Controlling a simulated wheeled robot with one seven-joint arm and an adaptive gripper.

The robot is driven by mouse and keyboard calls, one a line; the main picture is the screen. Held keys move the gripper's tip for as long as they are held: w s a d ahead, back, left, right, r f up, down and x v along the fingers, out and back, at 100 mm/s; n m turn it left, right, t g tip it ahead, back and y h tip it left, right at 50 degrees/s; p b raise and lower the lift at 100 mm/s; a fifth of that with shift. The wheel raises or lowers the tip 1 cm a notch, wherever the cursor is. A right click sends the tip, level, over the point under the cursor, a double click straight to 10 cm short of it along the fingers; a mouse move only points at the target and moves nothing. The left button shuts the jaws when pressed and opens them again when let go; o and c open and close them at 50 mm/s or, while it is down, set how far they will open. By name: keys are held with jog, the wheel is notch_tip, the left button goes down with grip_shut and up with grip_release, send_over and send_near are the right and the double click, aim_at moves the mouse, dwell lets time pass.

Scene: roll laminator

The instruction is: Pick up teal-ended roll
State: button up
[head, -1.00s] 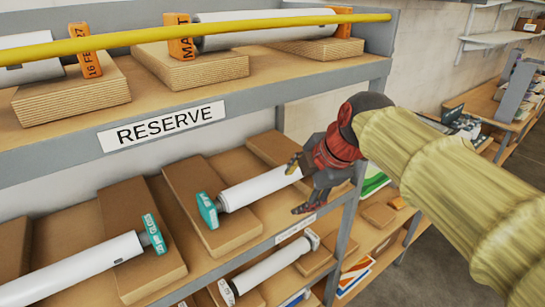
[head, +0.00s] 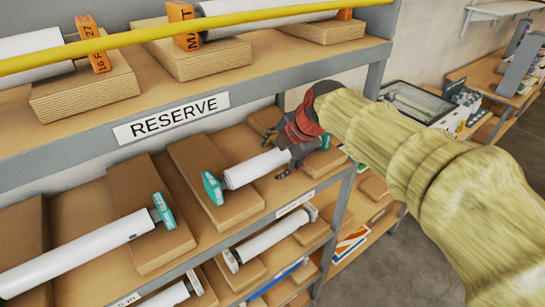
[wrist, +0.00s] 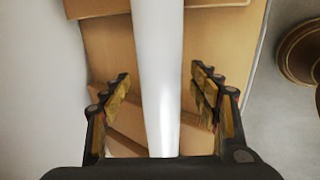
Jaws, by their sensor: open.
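A white roll with teal end caps (head: 257,169) lies across brown support blocks on the middle shelf in the head view. Its near teal end (head: 212,188) is at its left, and a bit of teal shows at its far end beyond my gripper. My gripper (head: 285,170) is at the right part of this roll, fingers spread. In the wrist view the white roll (wrist: 157,80) runs between the two open fingers of my gripper (wrist: 160,100), with a gap on each side. A second white roll with a teal end (head: 80,253) lies to the left on the same shelf.
The RESERVE shelf (head: 180,113) with orange-ended rolls and a yellow bar (head: 150,38) is above. Another white roll (head: 270,240) lies on the shelf below. A grey upright post (head: 338,215) stands close to the right of my gripper.

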jog(key=shift+c, duration=1.4)
grip_shut()
jog(key=shift+r, duration=0.1)
